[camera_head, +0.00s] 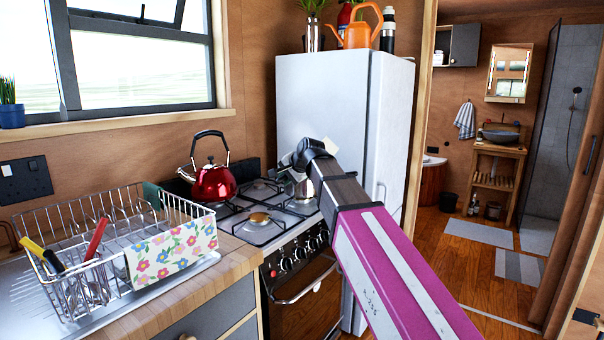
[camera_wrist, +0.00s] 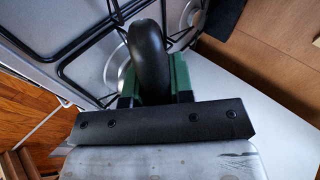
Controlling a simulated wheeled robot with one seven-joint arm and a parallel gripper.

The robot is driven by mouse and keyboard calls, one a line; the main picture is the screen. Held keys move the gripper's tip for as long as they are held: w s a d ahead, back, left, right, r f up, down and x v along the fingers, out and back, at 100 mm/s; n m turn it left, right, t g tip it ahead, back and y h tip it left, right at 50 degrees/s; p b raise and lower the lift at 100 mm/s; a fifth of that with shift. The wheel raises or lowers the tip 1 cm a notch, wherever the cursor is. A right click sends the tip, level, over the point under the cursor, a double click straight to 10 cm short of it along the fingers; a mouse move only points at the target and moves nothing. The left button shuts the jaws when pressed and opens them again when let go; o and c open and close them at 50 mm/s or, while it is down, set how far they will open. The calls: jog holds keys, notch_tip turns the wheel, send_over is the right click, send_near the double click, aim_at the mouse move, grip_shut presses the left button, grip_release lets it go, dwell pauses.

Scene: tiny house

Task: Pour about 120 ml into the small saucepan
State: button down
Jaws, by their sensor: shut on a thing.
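My gripper (camera_head: 288,160) reaches over the right part of the stove. In the wrist view its green fingers (camera_wrist: 180,78) are shut on a thick black handle (camera_wrist: 148,55). What the handle belongs to cannot be made out there. In the head view a rounded silvery metal thing (camera_head: 304,188) shows just below my gripper, partly hidden by my arm. It may be the small saucepan, but I cannot tell. A red kettle (camera_head: 213,184) with a black arched handle stands upright on the stove's back left, apart from my gripper. No liquid is visible.
The stove (camera_head: 242,232) has black grates, also in the wrist view (camera_wrist: 85,60). A dish rack (camera_head: 62,222) with a flowered cloth (camera_head: 172,252) stands left on the counter. A white fridge (camera_head: 318,85) stands close behind my gripper. Floor is open at right.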

jog(key=shift+d+f+h+p, duration=0.15)
jog(key=shift+f+h+p, duration=0.25)
jog(key=shift+f+h, duration=0.15)
dwell(1.9)
jog(key=shift+d+f+n+h, duration=0.1)
jog(key=shift+n+h, duration=0.15)
jog(key=shift+n, duration=0.05)
dwell(0.8)
jog(key=shift+r+y, duration=0.35)
jog(key=shift+y, duration=0.25)
jog(key=shift+a+r+m+t+y, duration=0.15)
jog(key=shift+r+m+y, duration=0.15)
jog(key=shift+r+y, duration=0.4)
jog(key=shift+a+r+m+t+y, duration=0.15)
jog(key=shift+r+m+y, duration=0.15)
jog(key=shift+r+y, duration=0.35)
jog(key=shift+d+r, duration=0.15)
jog(key=shift+r, duration=0.1)
jog(key=shift+d+r+y, duration=0.2)
jog(key=shift+d+y, duration=0.45)
jog(key=shift+d, duration=0.2)
jog(key=shift+d+r+m+t+y+b, duration=0.3)
jog(key=shift+d+m+t+y+b, duration=0.15)
jog(key=shift+d+y, duration=0.2)
jog(key=shift+d, duration=0.2)
